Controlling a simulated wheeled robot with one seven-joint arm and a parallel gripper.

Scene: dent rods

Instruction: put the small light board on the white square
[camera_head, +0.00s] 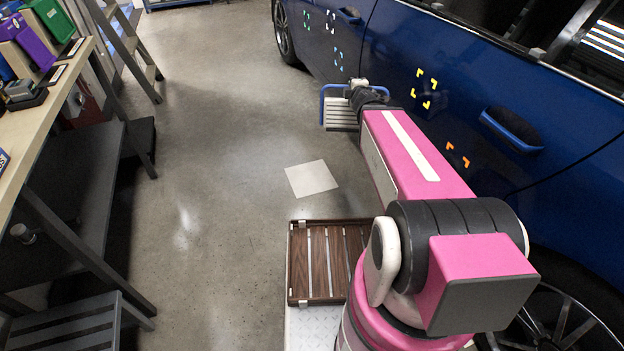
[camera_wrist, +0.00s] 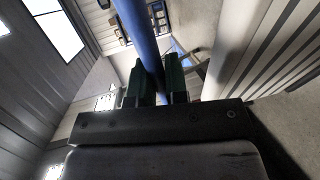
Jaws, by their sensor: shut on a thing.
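The small light board (camera_head: 341,116) has a pale ribbed face and a blue frame. It is held up beside the blue car, beyond the white square in the head view. My gripper (camera_head: 354,90) is shut on the board's blue bar at its upper edge. In the wrist view, the blue bar (camera_wrist: 143,38) runs between the dark fingers of my gripper (camera_wrist: 155,80). A pale ribbed panel fills the right of that view. The white square (camera_head: 311,179) lies flat on the grey floor, bare, nearer than the board and to its lower left.
The blue car (camera_head: 460,70) with coloured corner marks stands along the right, close to my arm. A workbench (camera_head: 45,110) with boxes and a ladder (camera_head: 130,45) stand at the left. A brown slatted tray (camera_head: 320,262) is in front of me. Floor around the square is clear.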

